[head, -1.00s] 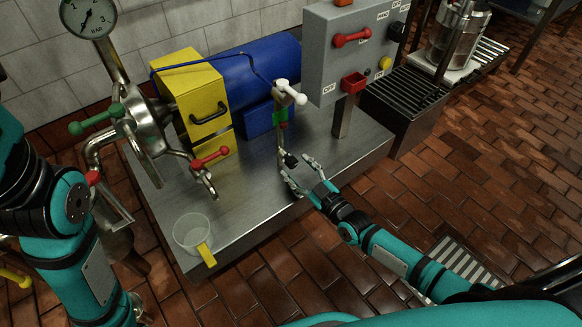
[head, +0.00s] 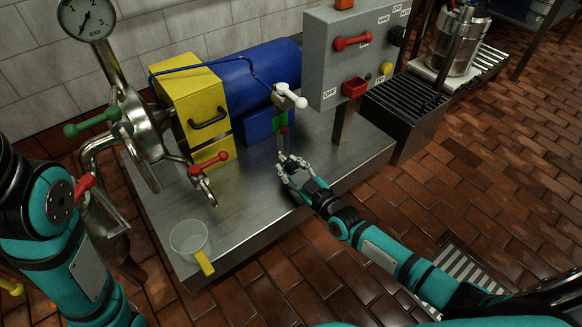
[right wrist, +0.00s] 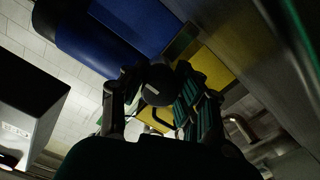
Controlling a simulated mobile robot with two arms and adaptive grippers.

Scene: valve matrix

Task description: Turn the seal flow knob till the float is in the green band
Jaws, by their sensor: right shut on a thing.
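The seal flow meter (head: 280,140) is a thin upright tube on the steel bench, with a green band (head: 280,119) and a red part below it. The float is too small to make out in the head view. The dark seal flow knob at the meter's foot is mostly covered by my right gripper (head: 289,168). In the right wrist view the round black knob (right wrist: 158,86) sits between the fingers of my right gripper (right wrist: 155,92), which is shut on it. My left arm shows at the left, but its gripper is out of view.
A valve with a white handle (head: 290,96) sits just above the meter. The grey control box (head: 345,65) is close on the right. A yellow guard (head: 195,105) and blue motor (head: 250,75) stand behind.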

